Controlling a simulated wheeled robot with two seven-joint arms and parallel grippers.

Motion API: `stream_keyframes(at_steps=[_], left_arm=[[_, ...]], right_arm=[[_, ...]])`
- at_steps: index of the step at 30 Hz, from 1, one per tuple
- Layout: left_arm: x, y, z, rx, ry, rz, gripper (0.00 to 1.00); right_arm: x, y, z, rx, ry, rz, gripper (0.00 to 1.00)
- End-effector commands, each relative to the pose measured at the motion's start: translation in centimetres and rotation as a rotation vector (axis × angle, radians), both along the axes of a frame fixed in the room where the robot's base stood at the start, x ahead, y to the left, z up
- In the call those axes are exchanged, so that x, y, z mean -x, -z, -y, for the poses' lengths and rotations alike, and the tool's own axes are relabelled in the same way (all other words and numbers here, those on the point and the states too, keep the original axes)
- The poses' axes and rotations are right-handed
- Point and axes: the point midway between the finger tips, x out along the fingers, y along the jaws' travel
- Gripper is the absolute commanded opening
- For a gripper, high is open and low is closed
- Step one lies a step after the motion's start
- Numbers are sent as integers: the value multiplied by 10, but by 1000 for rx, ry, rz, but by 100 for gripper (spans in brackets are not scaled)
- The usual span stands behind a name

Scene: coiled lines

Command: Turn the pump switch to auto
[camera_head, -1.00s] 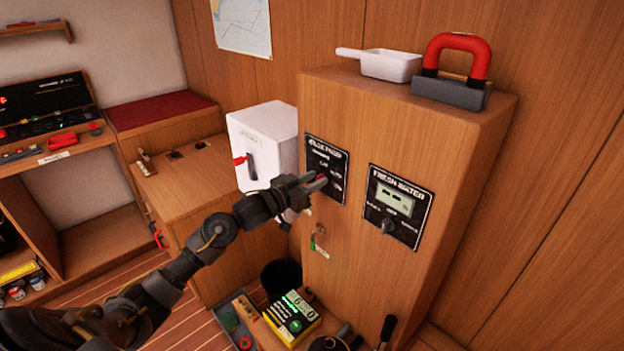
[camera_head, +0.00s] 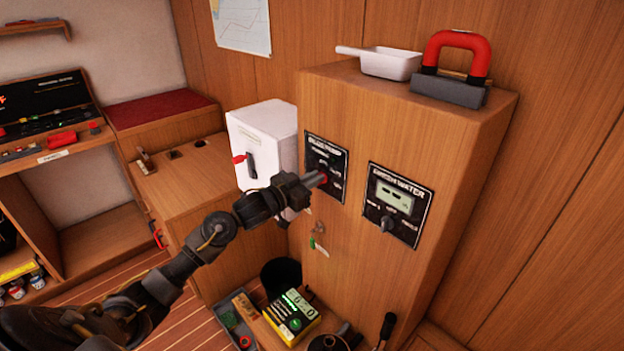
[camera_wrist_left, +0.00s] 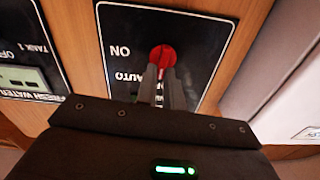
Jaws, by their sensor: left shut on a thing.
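The pump switch panel (camera_head: 327,154) is a black plate on the front of the wooden cabinet. Its red knob (camera_wrist_left: 163,56) shows in the left wrist view, where the panel appears upside down with "ON" and "AUTO" lettering beside the knob. My left gripper (camera_head: 318,180) reaches the panel from the left, and its fingers (camera_wrist_left: 166,80) are shut on the red knob. The fingers and gripper body hide part of the knob and some lettering, so I cannot tell exactly which mark the knob points to. My right gripper is not in view.
The fresh water panel (camera_head: 401,206), with a display and dark knob, is just right of the pump panel. A white box (camera_head: 265,145) with a red-tipped lever stands close behind my left arm.

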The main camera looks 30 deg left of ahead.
Motion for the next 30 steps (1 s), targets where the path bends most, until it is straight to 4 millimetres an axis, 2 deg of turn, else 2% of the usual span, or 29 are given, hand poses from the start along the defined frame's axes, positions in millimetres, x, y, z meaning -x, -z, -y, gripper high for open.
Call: stream_keyframes(at_steps=[18, 30], left_arm=[[2, 4, 6, -463, -1, 161, 0], [3, 4, 8, -624, 0, 218, 0]], right_arm=[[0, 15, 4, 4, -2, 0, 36], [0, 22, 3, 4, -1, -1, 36]])
